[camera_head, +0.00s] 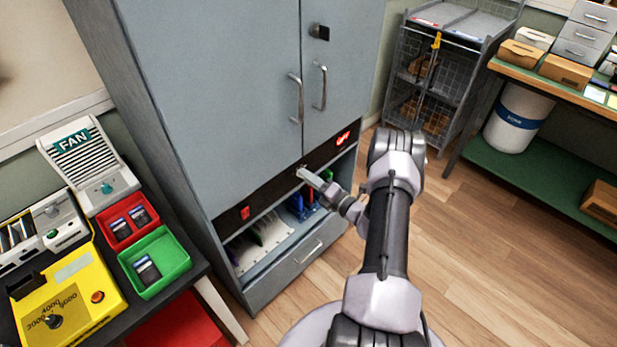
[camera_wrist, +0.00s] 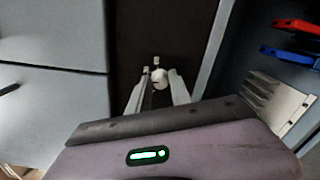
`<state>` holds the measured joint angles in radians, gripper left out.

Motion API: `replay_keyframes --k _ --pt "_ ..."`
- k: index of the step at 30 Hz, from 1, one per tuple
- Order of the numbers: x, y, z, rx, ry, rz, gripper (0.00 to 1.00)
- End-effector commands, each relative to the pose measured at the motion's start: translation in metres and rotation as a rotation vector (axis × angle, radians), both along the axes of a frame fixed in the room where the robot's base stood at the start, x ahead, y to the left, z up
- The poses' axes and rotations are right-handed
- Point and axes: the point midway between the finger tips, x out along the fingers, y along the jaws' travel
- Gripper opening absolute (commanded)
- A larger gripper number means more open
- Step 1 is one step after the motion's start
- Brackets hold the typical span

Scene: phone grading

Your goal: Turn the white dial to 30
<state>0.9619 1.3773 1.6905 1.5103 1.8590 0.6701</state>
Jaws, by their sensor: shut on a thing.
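The white dial (camera_wrist: 160,77) sits on the dark panel strip (camera_wrist: 160,35) of the grey cabinet. In the wrist view, it lies between the two fingertips of my gripper (camera_wrist: 158,86), which is shut on it. In the head view, my gripper (camera_head: 307,175) reaches left from my arm to the dark strip below the cabinet doors, and its tips meet the strip. The dial is mostly hidden there by the fingers. No scale marks or numbers can be read around the dial, so its setting cannot be told.
The grey cabinet doors (camera_head: 235,100) are shut above the strip. An open shelf with coloured tools (camera_head: 300,205) lies below it. A red switch (camera_head: 245,213) is on the strip to the left. A table with a yellow box (camera_head: 70,290) stands at left; wooden floor (camera_head: 480,260) is clear at right.

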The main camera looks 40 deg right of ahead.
Motion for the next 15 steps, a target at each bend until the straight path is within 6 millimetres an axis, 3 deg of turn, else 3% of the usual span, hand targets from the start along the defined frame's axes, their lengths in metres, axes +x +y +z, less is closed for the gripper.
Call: replay_keyframes --k 15 --pt "-0.0004 0.0009 -0.0022 0.316 0.028 0.002 0.0"
